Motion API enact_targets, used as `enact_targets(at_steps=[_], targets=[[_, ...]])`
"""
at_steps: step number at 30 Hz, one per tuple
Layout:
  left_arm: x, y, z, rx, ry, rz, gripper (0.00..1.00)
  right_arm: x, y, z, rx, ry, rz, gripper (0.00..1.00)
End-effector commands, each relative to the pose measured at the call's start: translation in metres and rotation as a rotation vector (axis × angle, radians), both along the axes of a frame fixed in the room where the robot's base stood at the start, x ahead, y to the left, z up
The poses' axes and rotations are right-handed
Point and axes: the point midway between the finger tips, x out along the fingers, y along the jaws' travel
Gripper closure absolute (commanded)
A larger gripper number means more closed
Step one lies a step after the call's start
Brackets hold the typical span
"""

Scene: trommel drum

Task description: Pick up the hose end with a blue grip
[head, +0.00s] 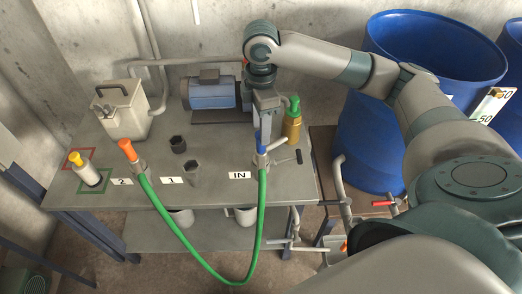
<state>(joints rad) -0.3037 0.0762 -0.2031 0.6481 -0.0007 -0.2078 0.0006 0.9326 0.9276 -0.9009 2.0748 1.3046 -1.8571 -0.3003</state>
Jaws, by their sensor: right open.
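The green hose (187,244) hangs in a loop in front of the table. Its end with a blue grip (261,143) stands upright in a metal fitting beside the "IN" label (240,175). Its other end has an orange grip (127,149) and stands near the "2" label (122,181). My right gripper (266,122) is open and points down at the blue grip from just above and behind it. I cannot tell whether its fingers are around the grip or touching it. My left gripper is out of view.
Blue barrels (365,150) stand at right.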

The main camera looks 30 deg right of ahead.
Motion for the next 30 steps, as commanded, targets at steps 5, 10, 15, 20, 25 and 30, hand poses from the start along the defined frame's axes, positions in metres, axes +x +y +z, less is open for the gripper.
enact_targets(at_steps=[5,10,15,20,25,30], targets=[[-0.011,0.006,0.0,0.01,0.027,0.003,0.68,0.0,0.0,-0.011,0.0,-0.001,0.0,0.58],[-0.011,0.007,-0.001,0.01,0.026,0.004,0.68,0.0,0.0,-0.011,0.0,-0.001,0.0,0.58],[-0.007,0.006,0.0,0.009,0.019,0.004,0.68,0.0,0.0,-0.012,0.0,-0.001,0.0,0.58],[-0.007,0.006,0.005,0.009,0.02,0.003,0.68,-0.002,0.001,-0.021,0.0,0.001,0.0,0.58],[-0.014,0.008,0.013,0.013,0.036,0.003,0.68,-0.005,0.002,-0.042,0.0,0.003,0.0,0.58],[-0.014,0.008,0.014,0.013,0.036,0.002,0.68,-0.004,0.002,-0.06,-0.001,0.001,0.0,0.58]])
